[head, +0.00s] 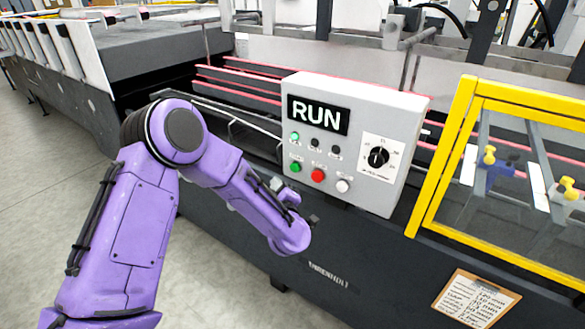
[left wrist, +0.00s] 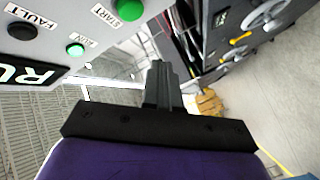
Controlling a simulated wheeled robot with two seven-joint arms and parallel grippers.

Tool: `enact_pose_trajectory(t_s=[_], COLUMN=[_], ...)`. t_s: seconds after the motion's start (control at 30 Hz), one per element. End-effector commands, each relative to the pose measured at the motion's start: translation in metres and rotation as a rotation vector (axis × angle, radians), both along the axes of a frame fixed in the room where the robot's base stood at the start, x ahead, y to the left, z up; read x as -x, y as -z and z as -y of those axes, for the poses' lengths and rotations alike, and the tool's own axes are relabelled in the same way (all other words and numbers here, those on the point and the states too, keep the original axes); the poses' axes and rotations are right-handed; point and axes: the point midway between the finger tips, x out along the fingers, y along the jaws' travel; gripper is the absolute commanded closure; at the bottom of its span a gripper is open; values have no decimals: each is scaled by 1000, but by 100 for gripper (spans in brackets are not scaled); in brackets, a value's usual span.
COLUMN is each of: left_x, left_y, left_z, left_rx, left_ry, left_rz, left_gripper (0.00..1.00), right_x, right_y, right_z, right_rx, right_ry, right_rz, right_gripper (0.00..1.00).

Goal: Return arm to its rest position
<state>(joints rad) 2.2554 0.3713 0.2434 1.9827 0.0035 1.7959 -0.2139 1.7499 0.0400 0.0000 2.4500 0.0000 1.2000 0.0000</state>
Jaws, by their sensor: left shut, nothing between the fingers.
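My left arm is purple and comes in from the left in the head view. Its gripper (head: 297,205) is in front of the machine, just below and left of the control box (head: 352,143), with a visible gap to the buttons. In the left wrist view the gripper fingers (left wrist: 161,85) are together, with nothing between them. The box display reads RUN and a green lamp (head: 295,137) is lit. The box also has a green button (head: 296,167), a red button (head: 317,175), a white button (head: 343,185) and a black dial (head: 378,157). My right gripper is not in view.
A yellow-framed clear guard (head: 447,155) stands right of the box. A clipboard (head: 476,300) hangs on the dark machine front at lower right. Red-edged rails (head: 240,85) run behind the box. Grey floor (head: 50,200) is open at the left.

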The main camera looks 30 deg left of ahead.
Motion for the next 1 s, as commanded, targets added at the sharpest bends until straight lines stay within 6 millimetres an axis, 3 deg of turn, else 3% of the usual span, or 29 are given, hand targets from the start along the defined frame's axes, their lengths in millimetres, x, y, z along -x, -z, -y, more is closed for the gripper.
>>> enact_pose_trajectory(t_s=[0.6, 0.7, 0.77, 0.87, 0.9, 1.0], left_x=[0, -3, 7, 47, 69, 134], left_y=[0, 8, 33, 103, 133, 198], left_z=[0, 8, 23, 47, 54, 66], left_rx=[1, 24, 38, 42, 42, 47], left_ry=[-1, 48, 135, 272, 321, 418], left_rz=[0, -25, -116, -336, -435, -676], left_gripper=[100, 100, 100, 100, 100, 100], right_x=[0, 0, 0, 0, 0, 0], right_y=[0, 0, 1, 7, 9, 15], right_z=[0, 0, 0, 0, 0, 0], right_rx=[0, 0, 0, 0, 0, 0], right_ry=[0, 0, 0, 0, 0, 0], right_rz=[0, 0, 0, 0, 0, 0], right_gripper=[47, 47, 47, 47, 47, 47])
